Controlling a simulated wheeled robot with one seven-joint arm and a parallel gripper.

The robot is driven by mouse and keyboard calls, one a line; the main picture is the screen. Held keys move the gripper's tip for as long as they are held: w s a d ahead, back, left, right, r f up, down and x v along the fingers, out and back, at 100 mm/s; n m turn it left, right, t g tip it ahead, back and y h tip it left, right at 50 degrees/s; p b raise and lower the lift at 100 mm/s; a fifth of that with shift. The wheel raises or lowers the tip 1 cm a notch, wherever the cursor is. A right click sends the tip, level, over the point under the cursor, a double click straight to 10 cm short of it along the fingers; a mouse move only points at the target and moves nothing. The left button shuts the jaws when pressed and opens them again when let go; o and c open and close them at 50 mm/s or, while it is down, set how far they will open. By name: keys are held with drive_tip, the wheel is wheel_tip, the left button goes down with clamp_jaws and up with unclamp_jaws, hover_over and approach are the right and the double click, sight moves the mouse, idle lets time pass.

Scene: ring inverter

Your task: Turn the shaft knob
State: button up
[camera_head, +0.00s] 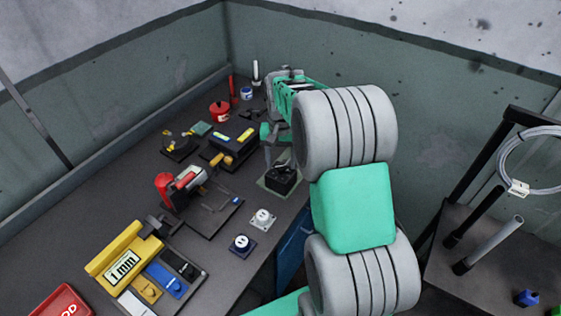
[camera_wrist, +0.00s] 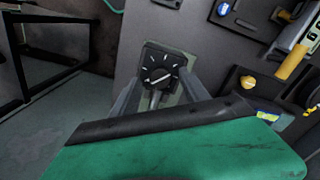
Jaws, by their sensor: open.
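The shaft knob is a black dial with white marks (camera_wrist: 161,70), on a dark square block in the upper middle of the wrist view. In the head view, this dark block (camera_head: 281,178) sits on a greenish plate near the bench's right edge. My gripper (camera_wrist: 158,96) is open, with one grey finger on each side of the knob's near side in the wrist view. Nothing is held. In the head view my gripper (camera_head: 269,152) is just above and behind the block, partly hidden by my arm. I cannot tell whether the fingers touch the knob.
A white button unit (camera_head: 263,218) and a dark blue one (camera_head: 242,244) stand nearer on the bench. A black and yellow device (camera_head: 233,147) and a red vise-like tool (camera_head: 184,186) are to the left. The bench's right edge is close to the block.

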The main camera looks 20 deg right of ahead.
drive_tip(key=shift+f, duration=0.75)
drive_tip(key=shift+c, duration=0.3)
clamp_jaws()
